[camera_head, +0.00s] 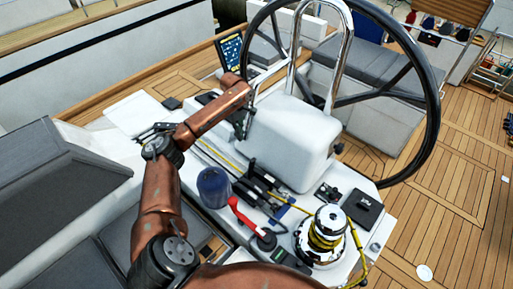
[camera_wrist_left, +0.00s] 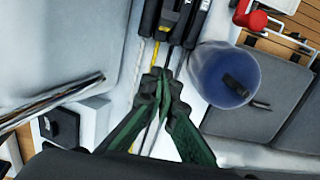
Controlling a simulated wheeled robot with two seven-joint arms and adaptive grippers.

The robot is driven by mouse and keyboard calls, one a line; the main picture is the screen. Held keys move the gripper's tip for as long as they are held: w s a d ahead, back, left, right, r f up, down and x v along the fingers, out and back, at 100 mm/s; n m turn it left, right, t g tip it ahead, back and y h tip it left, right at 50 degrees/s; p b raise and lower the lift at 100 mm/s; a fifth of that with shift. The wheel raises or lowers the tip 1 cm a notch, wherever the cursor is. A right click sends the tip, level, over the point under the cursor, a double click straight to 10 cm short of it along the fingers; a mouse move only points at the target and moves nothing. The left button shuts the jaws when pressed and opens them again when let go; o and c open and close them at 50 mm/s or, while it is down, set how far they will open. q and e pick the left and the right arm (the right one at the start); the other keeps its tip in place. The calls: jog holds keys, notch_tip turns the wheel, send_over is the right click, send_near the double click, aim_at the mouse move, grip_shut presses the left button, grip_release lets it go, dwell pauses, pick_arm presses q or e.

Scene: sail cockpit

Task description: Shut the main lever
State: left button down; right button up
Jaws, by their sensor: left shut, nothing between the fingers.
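A row of black rope clutches with long levers (camera_head: 258,182) sits on the white cockpit top, with ropes running into it. In the left wrist view the clutch levers (camera_wrist_left: 172,20) show at the top edge, one with a yellow mark. I cannot tell which is the main lever, nor whether each lever is up or down. My left gripper (camera_head: 240,128) is shut and empty, above the ropes beside the white pedestal. In the left wrist view its closed fingertips (camera_wrist_left: 161,76) appear just below the clutch ends; contact is not clear. My right gripper is not in view.
A blue cylinder (camera_head: 214,188) stands left of the clutches, with a red handle (camera_head: 244,217) beside it. A winch with yellow rope (camera_head: 325,228) is at the front right. The white pedestal (camera_head: 292,140) and steering wheel (camera_head: 432,110) rise behind.

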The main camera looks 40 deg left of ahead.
pick_arm(q)
jog(key=d+f, duration=0.4)
jog(key=f, duration=0.6)
jog(key=shift+s+d+f+p, duration=0.25)
jog(key=shift+d+p, duration=0.1)
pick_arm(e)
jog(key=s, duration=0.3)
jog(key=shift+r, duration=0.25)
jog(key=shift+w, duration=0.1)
